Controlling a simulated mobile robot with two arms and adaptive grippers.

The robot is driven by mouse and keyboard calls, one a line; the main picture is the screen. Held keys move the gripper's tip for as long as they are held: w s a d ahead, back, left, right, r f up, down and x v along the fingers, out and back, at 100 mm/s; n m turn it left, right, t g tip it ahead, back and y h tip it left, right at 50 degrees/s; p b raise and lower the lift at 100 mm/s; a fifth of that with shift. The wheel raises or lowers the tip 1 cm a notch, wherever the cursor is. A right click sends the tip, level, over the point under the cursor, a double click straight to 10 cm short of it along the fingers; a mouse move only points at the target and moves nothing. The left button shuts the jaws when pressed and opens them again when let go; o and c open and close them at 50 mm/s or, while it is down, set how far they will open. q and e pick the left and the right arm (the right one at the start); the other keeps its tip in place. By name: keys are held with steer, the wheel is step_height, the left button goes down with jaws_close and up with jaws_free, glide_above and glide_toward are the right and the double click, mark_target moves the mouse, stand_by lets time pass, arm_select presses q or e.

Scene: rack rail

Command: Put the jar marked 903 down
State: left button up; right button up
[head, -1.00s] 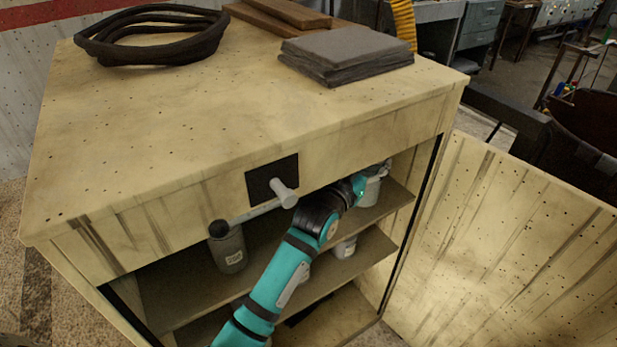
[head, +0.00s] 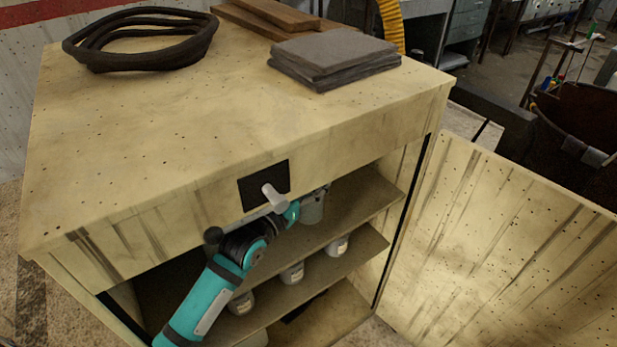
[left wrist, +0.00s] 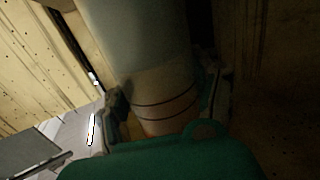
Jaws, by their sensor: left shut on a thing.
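My left gripper (head: 300,205) reaches into the open cabinet above the upper shelf, partly hidden by my arm and the cabinet's front. It is shut on a pale grey jar (head: 312,208). In the left wrist view the jar (left wrist: 145,50) fills the middle between the two fingers, with thin reddish lines around it near the gripper. No 903 mark can be read. Whether the jar's base touches the upper shelf (head: 360,200) cannot be told. My right gripper is not in view.
Several jars, including one white jar (head: 337,244), stand on the lower shelf. A black plate with a pale knob (head: 273,197) projects from the cabinet front. The upper shelf's right part is clear.

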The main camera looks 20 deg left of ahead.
arm_select(q)
steer(key=shift+f, duration=0.1)
steer(key=o, duration=1.6)
steer(key=b+v, duration=0.1)
steer(key=v, duration=1.1)
steer(key=shift+r, duration=0.2)
